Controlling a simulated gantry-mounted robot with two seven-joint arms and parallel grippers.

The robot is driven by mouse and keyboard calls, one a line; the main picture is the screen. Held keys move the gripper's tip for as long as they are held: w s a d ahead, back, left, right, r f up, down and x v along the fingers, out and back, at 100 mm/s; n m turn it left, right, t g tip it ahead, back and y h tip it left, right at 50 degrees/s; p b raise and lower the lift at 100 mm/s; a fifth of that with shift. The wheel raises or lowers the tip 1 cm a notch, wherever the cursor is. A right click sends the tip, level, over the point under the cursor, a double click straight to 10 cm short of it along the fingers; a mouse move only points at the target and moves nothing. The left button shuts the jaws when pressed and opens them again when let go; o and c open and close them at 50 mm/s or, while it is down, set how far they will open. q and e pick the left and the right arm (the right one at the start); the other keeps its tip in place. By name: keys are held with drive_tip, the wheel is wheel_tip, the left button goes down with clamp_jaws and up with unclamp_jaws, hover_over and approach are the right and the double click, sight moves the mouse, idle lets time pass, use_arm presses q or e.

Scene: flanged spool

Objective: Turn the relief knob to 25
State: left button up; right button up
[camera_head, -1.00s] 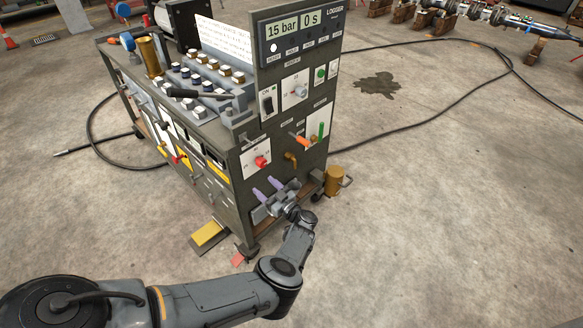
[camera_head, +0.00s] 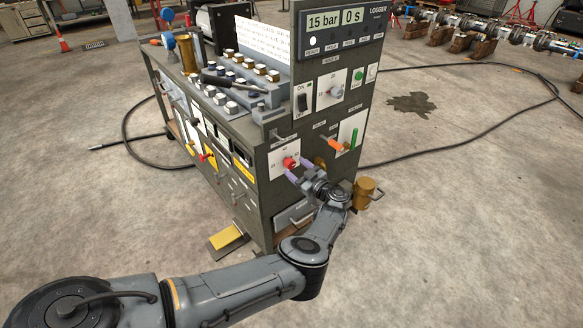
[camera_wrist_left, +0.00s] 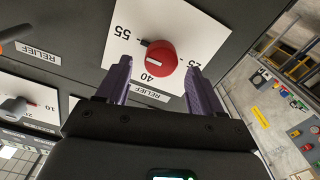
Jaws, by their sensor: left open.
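The red relief knob (camera_head: 290,162) sits on a white dial plate on the front of the dark cabinet. In the left wrist view the knob (camera_wrist_left: 163,52) shows close up, with 55, 40 and 25 printed around it and a RELIEF label beside the plate. A light mark shows on the knob; I cannot tell its exact reading. My left gripper (camera_head: 305,170) is open, its purple fingers pointing at the panel near the knob. In the wrist view the fingers (camera_wrist_left: 158,75) appear on either side of the knob, not closed on it. My right gripper is not in view.
An orange-handled valve (camera_head: 335,144) and a green lever (camera_head: 353,138) are right of the knob. A brass cylinder (camera_head: 364,192) stands by the cabinet. Open floor lies at right, crossed by a cable.

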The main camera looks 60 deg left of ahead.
sight(292, 165)
use_arm(q)
drive_tip(key=shift+s+a+b, duration=0.2)
drive_tip(key=shift+a+b, duration=0.2)
drive_tip(key=shift+a, duration=1.25)
drive_tip(key=c, duration=1)
